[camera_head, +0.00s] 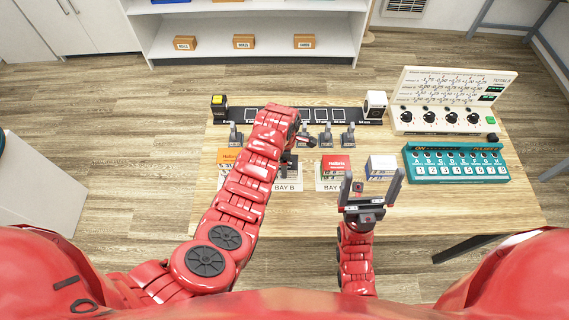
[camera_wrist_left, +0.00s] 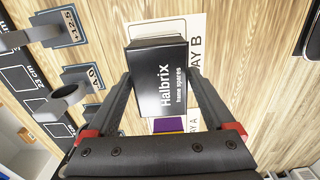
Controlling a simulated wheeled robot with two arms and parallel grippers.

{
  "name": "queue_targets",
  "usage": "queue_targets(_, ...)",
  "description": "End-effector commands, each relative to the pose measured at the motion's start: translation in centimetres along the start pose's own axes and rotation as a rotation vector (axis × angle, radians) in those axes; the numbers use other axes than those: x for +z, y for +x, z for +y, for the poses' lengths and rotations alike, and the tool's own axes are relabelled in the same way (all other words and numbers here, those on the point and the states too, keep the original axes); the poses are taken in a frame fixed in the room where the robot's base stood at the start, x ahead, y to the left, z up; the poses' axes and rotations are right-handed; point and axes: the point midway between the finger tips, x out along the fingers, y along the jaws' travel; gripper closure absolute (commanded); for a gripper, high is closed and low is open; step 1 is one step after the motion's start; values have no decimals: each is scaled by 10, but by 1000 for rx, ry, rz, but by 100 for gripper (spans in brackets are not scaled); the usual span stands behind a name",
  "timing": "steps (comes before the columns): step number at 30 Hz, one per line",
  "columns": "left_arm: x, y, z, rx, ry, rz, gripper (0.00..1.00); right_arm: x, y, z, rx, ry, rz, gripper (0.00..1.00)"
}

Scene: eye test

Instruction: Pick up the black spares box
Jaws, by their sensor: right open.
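My left gripper (camera_wrist_left: 160,76) is open, with one finger on each side of the box. I cannot tell whether the fingers touch it. In the head view my left arm hides most of that gripper and box. My right gripper (camera_head: 371,182) is open and empty over the table's front right part.
A red box (camera_head: 335,164) and a white-and-blue box (camera_head: 381,165) stand right of BAY B. An orange box (camera_head: 227,157) stands left. A teal switch panel (camera_head: 457,165) and a cream dial panel (camera_head: 446,115) fill the table's right side. Grey hooks (camera_head: 327,134) stand behind.

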Motion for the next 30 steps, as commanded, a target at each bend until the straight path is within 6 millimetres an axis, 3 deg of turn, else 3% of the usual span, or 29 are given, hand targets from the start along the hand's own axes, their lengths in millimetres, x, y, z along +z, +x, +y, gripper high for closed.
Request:
queue_targets(1, 0, 0, 0, 0, 0, 0, 23, 0, 0, 0, 0, 0, 0, 0)
queue_targets(12, 0, 0, 0, 0, 0, 0, 86, 0, 0, 0, 0, 0, 0, 0)
queue_targets(23, 0, -2, 0, 1, -1, 0, 86, 0, -2, 0, 0, 0, 0, 0)
queue_targets(30, -1, -16, 0, 3, 0, 0, 86, 2, -13, -1, 0, 0, 0, 0)
